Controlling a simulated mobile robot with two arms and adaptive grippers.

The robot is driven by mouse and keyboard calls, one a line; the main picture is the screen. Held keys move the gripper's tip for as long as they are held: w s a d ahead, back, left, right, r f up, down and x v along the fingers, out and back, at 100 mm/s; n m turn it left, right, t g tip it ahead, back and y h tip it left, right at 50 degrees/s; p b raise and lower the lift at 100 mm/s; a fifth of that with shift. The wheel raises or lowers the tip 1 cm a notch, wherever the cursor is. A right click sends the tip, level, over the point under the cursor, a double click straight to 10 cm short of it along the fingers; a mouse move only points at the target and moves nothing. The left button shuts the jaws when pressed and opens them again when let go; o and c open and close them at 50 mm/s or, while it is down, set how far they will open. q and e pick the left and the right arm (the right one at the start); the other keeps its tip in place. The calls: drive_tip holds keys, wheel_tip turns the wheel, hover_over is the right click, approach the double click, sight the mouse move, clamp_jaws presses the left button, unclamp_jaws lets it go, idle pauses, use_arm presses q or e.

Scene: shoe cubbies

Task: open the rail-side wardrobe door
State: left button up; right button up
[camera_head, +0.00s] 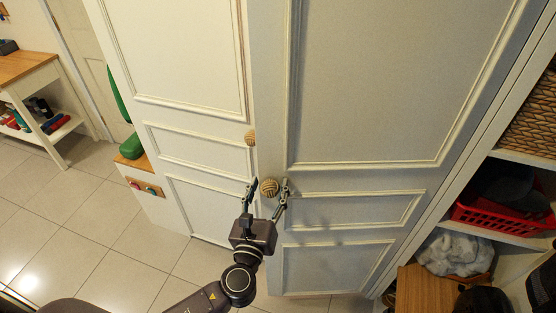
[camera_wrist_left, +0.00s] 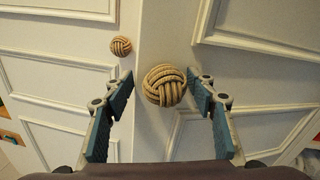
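Two white panelled wardrobe doors stand ahead, a left door (camera_head: 180,60) and a right door (camera_head: 370,80). I cannot tell which is the rail-side one. Each has a woven rope ball knob: the left door's (camera_head: 249,138) and the right door's (camera_head: 269,187). My left gripper (camera_head: 268,186) is open, with its fingers on either side of the right door's knob. In the left wrist view that knob (camera_wrist_left: 164,85) sits between the open fingertips, with small gaps showing. The left door's knob (camera_wrist_left: 121,46) is outside the left finger. My right gripper is not in view.
Open shelves at the right hold a red basket (camera_head: 500,218), a wicker basket (camera_head: 532,120) and a grey fluffy item (camera_head: 456,253). A wooden-topped table (camera_head: 24,67) and a green object (camera_head: 131,147) are at the left. The tiled floor (camera_head: 75,215) at left is clear.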

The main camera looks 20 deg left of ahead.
sight(261, 183)
use_arm(q)
drive_tip(key=w+a+m+h+b, duration=0.1)
drive_tip(key=w+a+m+h, duration=0.1)
drive_tip(key=w, duration=0.5)
drive_tip(key=shift+w+h, duration=0.4)
drive_tip(key=shift+h, duration=0.1)
drive_tip(key=shift+s+a+f, duration=0.1)
drive_tip(key=shift+s+a, duration=0.05)
drive_tip(key=shift+s, duration=2.3)
drive_tip(key=shift+s+a, duration=0.1)
drive_tip(key=shift+s, duration=2)
